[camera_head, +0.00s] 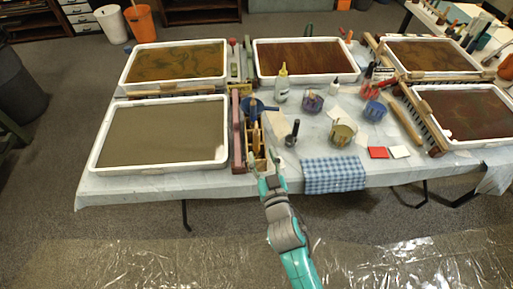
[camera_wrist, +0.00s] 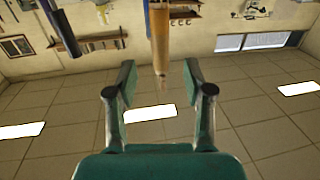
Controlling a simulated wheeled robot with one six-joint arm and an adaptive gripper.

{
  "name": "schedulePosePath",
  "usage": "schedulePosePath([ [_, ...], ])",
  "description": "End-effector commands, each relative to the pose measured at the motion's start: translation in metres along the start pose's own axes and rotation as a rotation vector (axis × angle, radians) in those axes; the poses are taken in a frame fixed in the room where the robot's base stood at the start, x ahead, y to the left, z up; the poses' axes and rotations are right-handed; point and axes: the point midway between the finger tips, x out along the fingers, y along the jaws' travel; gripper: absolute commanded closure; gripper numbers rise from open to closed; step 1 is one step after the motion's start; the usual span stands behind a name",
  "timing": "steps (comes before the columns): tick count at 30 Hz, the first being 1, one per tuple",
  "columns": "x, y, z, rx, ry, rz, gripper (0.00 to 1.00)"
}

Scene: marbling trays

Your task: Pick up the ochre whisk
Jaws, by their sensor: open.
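In the wrist view, an ochre rod (camera_wrist: 160,38), which looks like the whisk's handle, comes down from the top edge with its narrow end between my gripper's (camera_wrist: 160,82) two fingers. The fingers stand apart on either side, with gaps to the rod. The rod's other end is out of frame. In the head view my gripper (camera_head: 270,168) is at the table's near edge, in front of a narrow wooden rack (camera_head: 258,160) with upright tools. The ochre whisk cannot be told apart from the wood there.
A dark blue rod (camera_wrist: 58,25) stands left of the ochre one. A dark upright tool (camera_head: 292,134) is right of the rack, near a blue checked cloth (camera_head: 333,175). A grey-brown tray (camera_head: 160,171) is left. Pots and a bottle (camera_head: 282,88) stand behind.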

Motion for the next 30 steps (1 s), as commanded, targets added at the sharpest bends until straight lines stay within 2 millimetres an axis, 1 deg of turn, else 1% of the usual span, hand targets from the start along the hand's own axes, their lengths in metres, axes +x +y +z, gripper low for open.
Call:
schedulePosePath([
  [1,0.007,0.0,0.0,0.001,0.0,0.0,0.48],
  [3,0.014,0.0,0.0,0.0,0.001,0.0,0.48],
  [8,0.021,0.0,0.001,0.001,-0.001,0.0,0.48],
  [11,0.029,0.0,0.0,0.0,0.001,0.0,0.48],
  [18,0.06,-0.001,0.001,0.001,0.0,0.001,0.48],
  [21,0.069,-0.001,0.001,-0.001,0.0,0.001,0.48],
  [24,0.072,-0.001,0.001,-0.001,-0.001,0.001,0.48],
  [30,0.072,-0.001,0.002,-0.001,-0.001,0.0,0.48],
])
